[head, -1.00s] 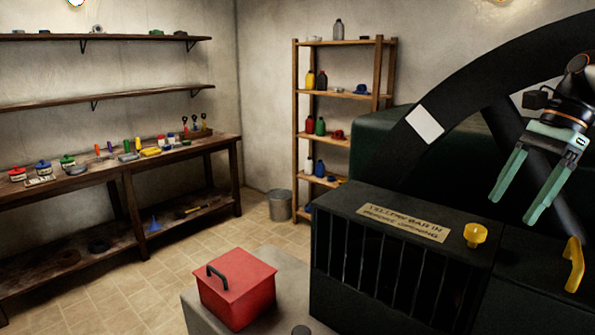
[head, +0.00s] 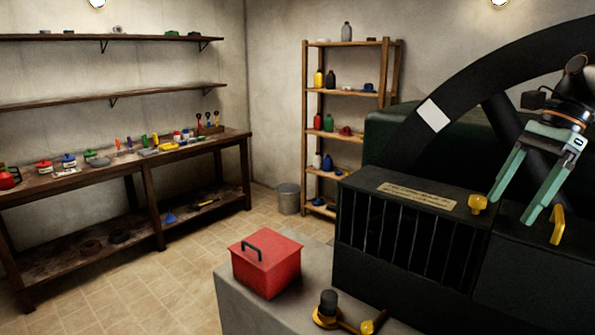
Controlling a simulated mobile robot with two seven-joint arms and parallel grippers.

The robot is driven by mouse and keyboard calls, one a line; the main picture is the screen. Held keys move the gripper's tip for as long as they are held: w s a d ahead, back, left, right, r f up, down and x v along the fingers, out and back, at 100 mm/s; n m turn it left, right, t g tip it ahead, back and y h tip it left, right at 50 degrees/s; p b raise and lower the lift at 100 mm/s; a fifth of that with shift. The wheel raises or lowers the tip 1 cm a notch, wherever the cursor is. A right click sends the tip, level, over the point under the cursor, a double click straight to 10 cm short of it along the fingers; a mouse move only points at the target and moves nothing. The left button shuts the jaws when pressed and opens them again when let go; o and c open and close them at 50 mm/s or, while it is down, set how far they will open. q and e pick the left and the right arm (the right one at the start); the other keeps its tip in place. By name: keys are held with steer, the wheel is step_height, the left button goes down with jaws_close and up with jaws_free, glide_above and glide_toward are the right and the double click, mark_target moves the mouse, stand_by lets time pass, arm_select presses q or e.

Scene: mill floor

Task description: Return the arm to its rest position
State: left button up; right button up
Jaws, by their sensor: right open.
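My right gripper (head: 511,196) is at the right of the head view, with its two green fingers apart and nothing between them. It hangs in front of the big dark wheel (head: 434,115) and above the dark machine housing. A yellow knob (head: 478,204) on the housing shows just left of the fingertips, and a yellow handle (head: 557,225) shows to their right. Whether the fingers touch either cannot be told, but they look empty. My left gripper is not in view.
The barred machine housing (head: 365,187) fills the right. A red box (head: 266,264) stands on a grey block, near a yellow fitting with a black knob (head: 328,303). A workbench (head: 150,166) lines the left wall; a wooden shelf (head: 345,92) and bucket (head: 288,198) stand behind. Tiled floor is clear between.

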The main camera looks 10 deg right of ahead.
steer(key=d+f+m+t+y, duration=0.3)
steer(key=d+f+m, duration=0.3)
steer(key=f, duration=0.7)
steer(key=s+a+f+m+t+h, duration=0.1)
steer(key=s+f+m+t, duration=0.25)
steer(key=f+m, duration=0.8)
steer(key=s+a+f+m+t, duration=0.1)
steer(key=s+f+m+t, duration=0.4)
steer(key=f, duration=1)
steer(key=s+a+f+m+h, duration=0.25)
steer(key=a+f+m, duration=0.45)
steer(key=a+m, duration=0.35)
steer(key=s+a+f+m+h, duration=0.2)
steer(key=s+a+f+m, duration=0.2)
steer(key=a+f+m, duration=0.45)
steer(key=s+a+r+m+g, duration=0.1)
steer(key=a+m+g, duration=0.1)
steer(key=a+m, duration=0.7)
steer(key=a, duration=0.3)
steer(key=shift+s+g, duration=0.35)
steer(key=shift+s, duration=0.05)
